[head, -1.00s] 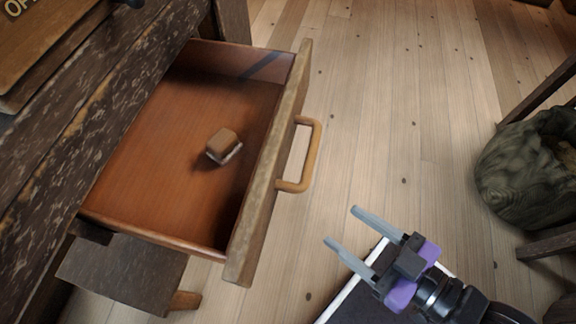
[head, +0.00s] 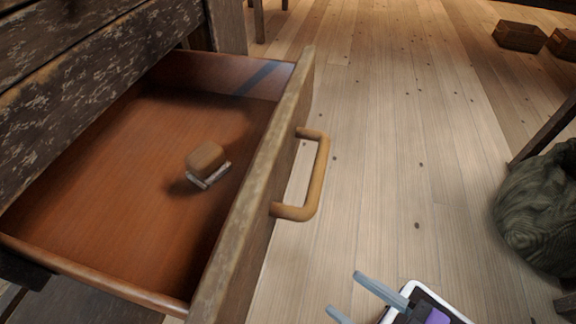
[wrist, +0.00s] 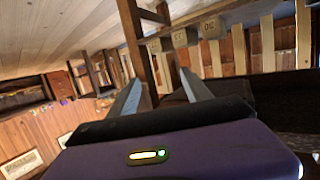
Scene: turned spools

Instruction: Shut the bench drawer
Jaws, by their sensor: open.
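The bench drawer (head: 110,165) is pulled well out of the dark, worn bench (head: 85,70) in the head view. Its front panel has a tan wooden bar handle (head: 318,178) on the outer face. A small brown block with a pale base (head: 207,163) lies inside the drawer. My gripper (head: 353,295) is at the bottom of the head view, open and empty, apart from the handle and to its lower right. In the wrist view its two grey fingers (wrist: 165,95) stand apart with nothing between them.
A dark green, rounded sack-like thing (head: 540,210) is at the right edge, beside dark wooden legs. Small wooden boxes (head: 520,36) sit on the floor far right. The plank floor (head: 400,130) between drawer and sack is clear.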

